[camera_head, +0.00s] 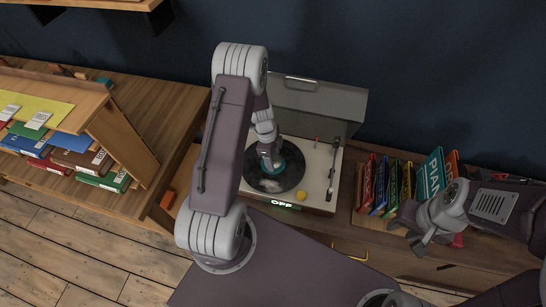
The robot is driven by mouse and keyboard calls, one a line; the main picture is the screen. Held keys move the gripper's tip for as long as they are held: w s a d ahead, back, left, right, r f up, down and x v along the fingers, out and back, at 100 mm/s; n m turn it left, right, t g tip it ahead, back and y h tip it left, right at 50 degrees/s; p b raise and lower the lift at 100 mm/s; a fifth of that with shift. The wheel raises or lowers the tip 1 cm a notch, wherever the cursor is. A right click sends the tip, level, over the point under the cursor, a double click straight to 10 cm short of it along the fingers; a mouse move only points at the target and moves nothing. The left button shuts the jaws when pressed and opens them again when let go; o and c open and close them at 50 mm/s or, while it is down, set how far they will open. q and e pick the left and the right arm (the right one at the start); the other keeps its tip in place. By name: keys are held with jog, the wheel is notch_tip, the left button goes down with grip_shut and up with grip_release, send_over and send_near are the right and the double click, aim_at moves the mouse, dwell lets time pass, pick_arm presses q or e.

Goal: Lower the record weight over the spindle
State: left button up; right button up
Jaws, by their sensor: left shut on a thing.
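The turntable (312,158) stands open on the cabinet with a black record (262,184) on its platter. A teal round area (293,165) shows at the record's middle, partly covered by my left gripper. My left gripper (271,165) points down over the record's centre and is shut on the record weight, which is mostly hidden by the gripper. The spindle is hidden too, so I cannot tell whether the weight touches it. My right gripper (408,236) is open and empty in front of the books at the right.
The raised grey lid (315,98) stands behind the platter. The tonearm (333,172) is at the platter's right. Colourful upright books (380,183) stand at the right; a wooden shelf unit (125,150) stands left.

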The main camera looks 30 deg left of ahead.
pick_arm(q)
jog(key=o, duration=1.8)
jog(key=r, duration=0.3)
jog(key=a+r, duration=0.1)
jog(key=r, duration=0.5)
jog(key=shift+s+a+b, duration=0.15)
jog(key=shift+b, duration=0.2)
jog(key=s+d+r+n, duration=0.2)
jog(key=s+d+n, duration=0.1)
jog(key=s+n, duration=0.1)
jog(key=s+d+r+n+y, duration=0.1)
jog(key=s+d+r+n, duration=0.1)
jog(key=n, duration=0.4)
jog(key=s+d+r+n, duration=0.3)
jog(key=s+d+n, duration=0.1)
jog(key=s+n, duration=0.1)
jog(key=shift+s+n+t+y, duration=0.3)
jog(key=shift+s+t, duration=0.1)
jog(key=shift+s, duration=0.3)
